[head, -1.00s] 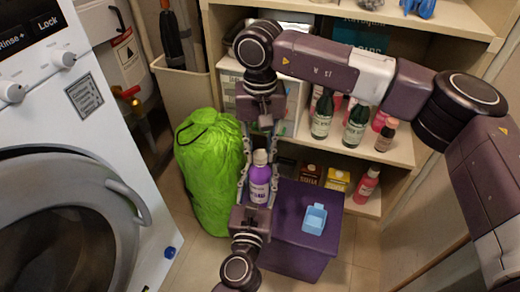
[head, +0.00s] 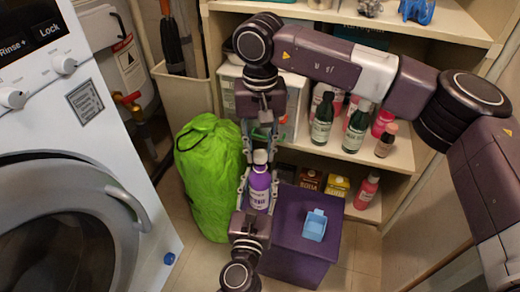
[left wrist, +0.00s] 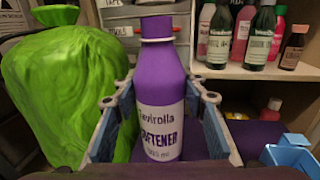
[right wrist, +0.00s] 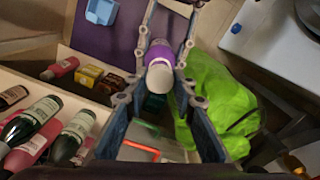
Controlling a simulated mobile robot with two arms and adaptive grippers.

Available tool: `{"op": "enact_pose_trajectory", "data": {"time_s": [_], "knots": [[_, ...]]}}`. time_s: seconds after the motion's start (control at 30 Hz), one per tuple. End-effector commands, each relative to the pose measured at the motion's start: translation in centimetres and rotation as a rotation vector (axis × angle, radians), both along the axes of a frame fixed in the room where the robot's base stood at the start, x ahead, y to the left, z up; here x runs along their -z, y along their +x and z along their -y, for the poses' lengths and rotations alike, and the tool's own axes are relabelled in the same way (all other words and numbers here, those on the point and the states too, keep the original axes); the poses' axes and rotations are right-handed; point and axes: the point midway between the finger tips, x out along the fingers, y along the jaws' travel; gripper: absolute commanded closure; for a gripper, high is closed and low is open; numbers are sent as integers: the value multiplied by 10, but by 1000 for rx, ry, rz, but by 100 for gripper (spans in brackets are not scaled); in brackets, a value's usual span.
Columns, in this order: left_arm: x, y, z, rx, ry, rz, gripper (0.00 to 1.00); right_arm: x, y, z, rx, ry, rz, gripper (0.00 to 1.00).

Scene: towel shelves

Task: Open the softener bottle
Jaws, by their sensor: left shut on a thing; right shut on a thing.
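The purple softener bottle (head: 259,190) stands upright above the purple box's edge. Its white label faces the left wrist camera (left wrist: 160,128). My left gripper (head: 258,184) reaches up from below, its fingers on both sides of the bottle body and shut on it. The pale cap (head: 260,157) sits on top of the bottle and also shows from above in the right wrist view (right wrist: 160,76). My right gripper (head: 261,147) points down from above, its fingers on both sides of the cap and shut on it. The exact finger contact is hard to see.
A purple box (head: 290,235) with a light-blue cup (head: 315,225) on top stands beside the bottle. A green bag (head: 208,180) is close on the left. Shelves at the right hold several bottles (head: 356,128). A washing machine (head: 70,200) stands at far left.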

Motion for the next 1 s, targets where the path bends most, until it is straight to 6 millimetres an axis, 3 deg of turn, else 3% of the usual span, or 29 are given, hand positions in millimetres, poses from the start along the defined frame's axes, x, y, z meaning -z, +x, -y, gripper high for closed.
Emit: {"op": "enact_pose_trajectory", "data": {"time_s": [0.37,0.57,0.6,0.8,1.0], "knots": [[0,0,0,0,0,0,100,-38,0,0,0,0,2,100],[0,0,0,0,0,0,100,-40,0,0,0,0,0,100],[0,0,0,0,0,0,60,-40,0,0,0,0,0,100],[0,0,0,0,0,0,41,-40,0,0,0,0,0,100],[0,0,0,0,0,0,41,-40,0,0,0,0,0,100]]}}
